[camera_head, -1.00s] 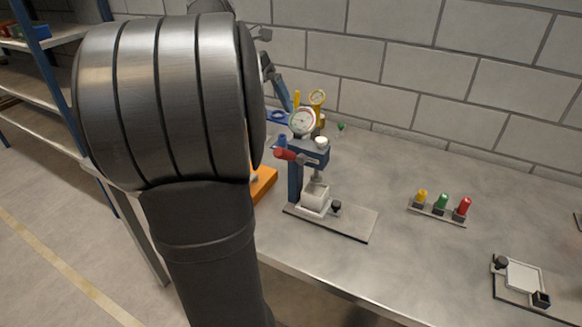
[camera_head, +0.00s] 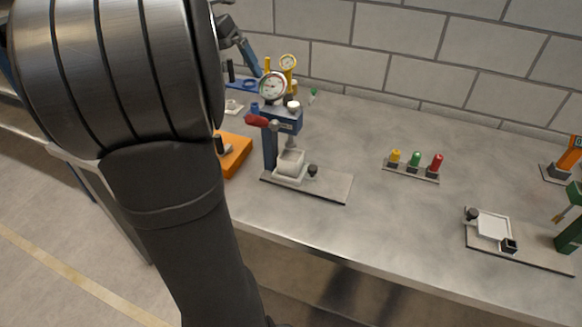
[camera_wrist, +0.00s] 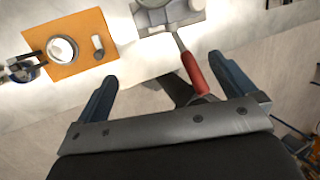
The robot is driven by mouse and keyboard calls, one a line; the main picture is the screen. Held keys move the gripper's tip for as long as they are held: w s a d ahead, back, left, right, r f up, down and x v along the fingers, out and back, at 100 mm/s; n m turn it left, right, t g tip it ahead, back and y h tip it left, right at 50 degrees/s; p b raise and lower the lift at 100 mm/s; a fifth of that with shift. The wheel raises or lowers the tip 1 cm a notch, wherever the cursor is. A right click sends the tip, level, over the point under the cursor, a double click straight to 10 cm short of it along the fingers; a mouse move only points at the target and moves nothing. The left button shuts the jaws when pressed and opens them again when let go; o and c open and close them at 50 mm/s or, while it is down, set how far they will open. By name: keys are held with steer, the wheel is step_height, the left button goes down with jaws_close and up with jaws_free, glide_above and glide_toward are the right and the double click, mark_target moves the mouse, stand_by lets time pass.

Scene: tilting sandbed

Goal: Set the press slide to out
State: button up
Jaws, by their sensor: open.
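The blue press (camera_head: 271,150) stands on the bench in the head view, with a round gauge on top and a red lever handle (camera_head: 257,120). Its slide (camera_head: 288,175), a pale carriage with a white block and a black knob (camera_head: 313,170), sits under the ram at the left part of a grey base plate (camera_head: 335,187). The plate's right part is bare. In the wrist view my gripper (camera_wrist: 163,68) is open and empty. The red lever handle (camera_wrist: 190,72) shows between the blue fingers, nearer the right one; contact cannot be told. The slide is not clear there.
An orange board (camera_head: 236,157) lies left of the press; it also shows in the wrist view (camera_wrist: 75,45). A strip with yellow, green and red knobs (camera_head: 414,166) lies to the right. A fixture with a white plate (camera_head: 493,226) is further right. Clear bench lies between them.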

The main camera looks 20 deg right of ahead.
mark_target(314, 167)
stand_by(0.3)
steer(key=c, duration=0.3)
steer(key=shift+d, duration=0.35)
steer(key=c, duration=0.4)
steer(key=d, duration=0.1)
steer(key=d+m+y, duration=0.1)
steer(key=d, duration=0.1)
steer(key=shift+w+d+f+m, duration=0.1)
steer(key=shift+d+f+m, duration=0.15)
steer(key=shift+d+m, duration=0.15)
steer(key=c, duration=0.7)
steer(key=d+m+y, duration=0.1)
steer(key=d, duration=0.2)
steer(key=s+d+m+t+y, duration=0.1)
steer(key=d+m, duration=0.1)
steer(key=d, duration=0.2)
steer(key=d+f+m+y, duration=0.1)
steer(key=d, duration=0.3)
steer(key=shift+s+d, duration=0.15)
steer(key=shift+c, duration=0.3)
steer(key=s+d+f+m+y, duration=0.4)
steer(key=s+d+f+y, duration=0.15)
steer(key=d+f, duration=0.35)
steer(key=shift+h, duration=0.35)
steer(key=x, duration=1.7)
steer(key=shift+s+a+f, duration=0.25)
steer(key=shift+s+f, duration=0.05)
steer(key=shift+s, duration=0.05)
